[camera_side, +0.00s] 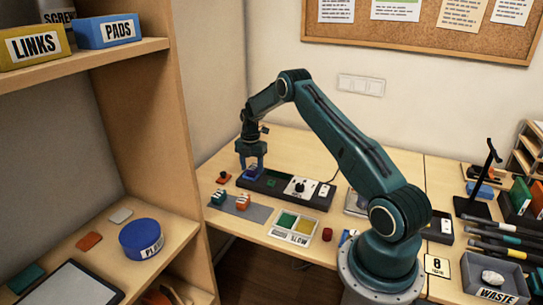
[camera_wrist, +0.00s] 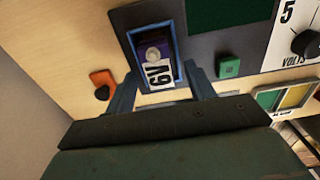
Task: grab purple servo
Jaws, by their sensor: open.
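The purple servo (camera_wrist: 167,45) sits in a blue-rimmed slot at the left end of a dark test panel. It has a pale round horn and a white label that reads 6V. In the side view the dark panel (camera_side: 321,194) shows, but the fingers largely cover the servo. My gripper (camera_side: 252,169) points down over the slot. In the wrist view its two blue fingers (camera_wrist: 160,78) are apart, one on each side of the slot's near end. I cannot tell whether they touch the servo.
An orange piece with a black knob (camera_wrist: 102,84) lies left of the slot. A small green block (camera_wrist: 229,67) is on the panel at right. Teal and orange pieces rest on a grey mat (camera_side: 259,214). A green and yellow tray (camera_side: 286,236) stands in front.

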